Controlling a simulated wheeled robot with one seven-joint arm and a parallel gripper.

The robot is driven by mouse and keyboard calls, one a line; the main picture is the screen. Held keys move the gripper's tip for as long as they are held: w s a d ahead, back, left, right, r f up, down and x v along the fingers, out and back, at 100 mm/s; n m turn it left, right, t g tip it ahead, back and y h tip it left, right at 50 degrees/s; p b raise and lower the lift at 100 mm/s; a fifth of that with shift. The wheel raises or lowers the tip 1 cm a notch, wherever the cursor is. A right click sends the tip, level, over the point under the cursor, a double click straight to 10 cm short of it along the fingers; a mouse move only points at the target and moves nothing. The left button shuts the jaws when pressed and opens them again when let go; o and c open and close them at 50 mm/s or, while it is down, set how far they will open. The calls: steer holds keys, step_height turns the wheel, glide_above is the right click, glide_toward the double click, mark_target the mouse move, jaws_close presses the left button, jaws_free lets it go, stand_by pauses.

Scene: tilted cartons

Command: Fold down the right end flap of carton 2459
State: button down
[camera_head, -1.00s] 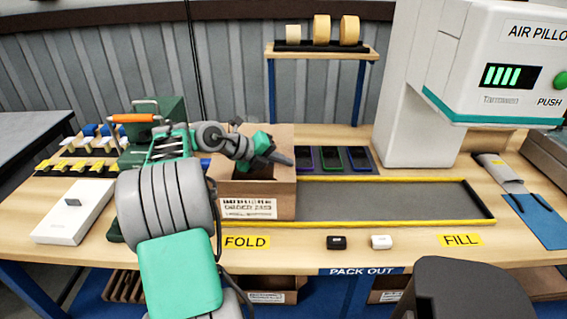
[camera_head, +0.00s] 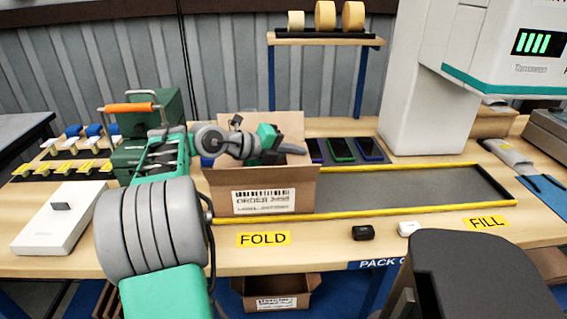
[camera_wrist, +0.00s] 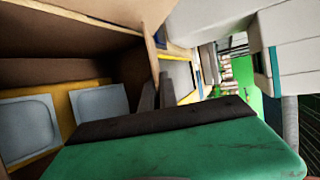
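The open carton 2459 (camera_head: 275,202) stands on the bench behind the FOLD label, its order label facing me. A tall back flap (camera_head: 288,122) stands up behind it. My gripper (camera_head: 288,150) is over the carton's right part, its dark fingers near the top of the right end. The right end flap is mostly hidden behind my gripper in the head view. In the wrist view, my two dark fingers (camera_wrist: 156,92) sit close together beside a tan cardboard edge (camera_wrist: 151,50). Contact with the cardboard is unclear. Two pale grey squarish items show at left.
A yellow-edged grey lane (camera_head: 420,188) runs right from the carton. Phone-like items (camera_head: 340,150) lie behind it. A white machine (camera_head: 425,95) stands at right. A green device with an orange handle (camera_head: 130,107) and a white box (camera_head: 60,215) are at left.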

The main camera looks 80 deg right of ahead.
steer(key=shift+w+f, duration=0.1)
steer(key=shift+s, duration=0.2)
steer(key=c, duration=2)
jaws_free()
steer(key=shift+c, duration=0.2)
steer(key=o, duration=0.4)
steer(key=shift+s, duration=0.1)
steer(key=v, duration=0.8)
